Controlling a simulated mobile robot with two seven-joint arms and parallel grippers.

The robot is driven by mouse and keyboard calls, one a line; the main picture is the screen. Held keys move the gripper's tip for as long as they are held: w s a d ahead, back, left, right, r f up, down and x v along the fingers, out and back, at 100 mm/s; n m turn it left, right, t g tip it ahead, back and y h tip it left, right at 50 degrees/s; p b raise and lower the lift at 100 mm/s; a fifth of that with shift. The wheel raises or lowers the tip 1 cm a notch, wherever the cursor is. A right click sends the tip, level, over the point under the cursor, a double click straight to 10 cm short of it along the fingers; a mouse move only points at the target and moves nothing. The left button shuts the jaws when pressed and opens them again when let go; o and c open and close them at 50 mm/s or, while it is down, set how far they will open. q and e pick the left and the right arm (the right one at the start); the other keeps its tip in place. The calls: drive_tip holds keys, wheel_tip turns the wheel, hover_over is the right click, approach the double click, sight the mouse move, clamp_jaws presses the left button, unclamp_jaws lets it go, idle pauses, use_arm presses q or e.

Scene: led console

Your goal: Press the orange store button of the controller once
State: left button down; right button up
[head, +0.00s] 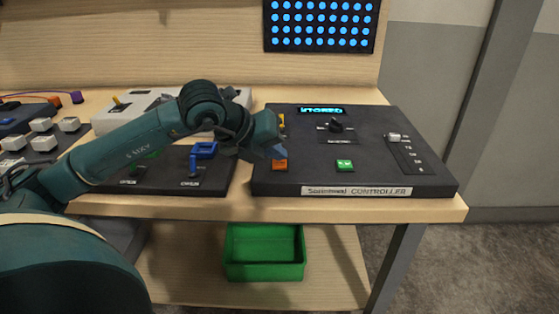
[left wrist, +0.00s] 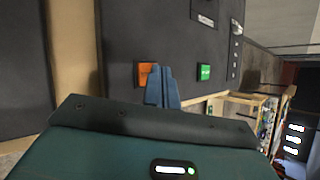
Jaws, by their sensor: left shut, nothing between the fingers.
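The controller (head: 372,177) is a dark box on the right part of the bench, with a label strip on its front. Its orange store button (head: 280,165) is at the front left of its top. In the left wrist view the orange button (left wrist: 147,74) is partly covered by the fingers. My left gripper (head: 279,153) is shut and empty, with its tips just above or at the orange button; I cannot tell whether they touch. The shut blue fingers show in the left wrist view (left wrist: 160,87). The small display (head: 322,110) is lit in blue, seemingly reading "STORED". My right gripper is out of view.
A green button (head: 345,165) is right of the orange one, with a black knob (head: 336,126) behind and a slider (head: 394,137) to the right. A panel of blue lights (head: 322,24) stands behind. A green bin (head: 264,252) is on the lower shelf.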

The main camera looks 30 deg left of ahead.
sight(275, 165)
use_arm(q)
drive_tip(key=shift+r, duration=0.35)
drive_tip(key=shift+r+p, duration=1.8)
drive_tip(key=shift+r, duration=0.8)
drive_tip(key=shift+f, duration=0.1)
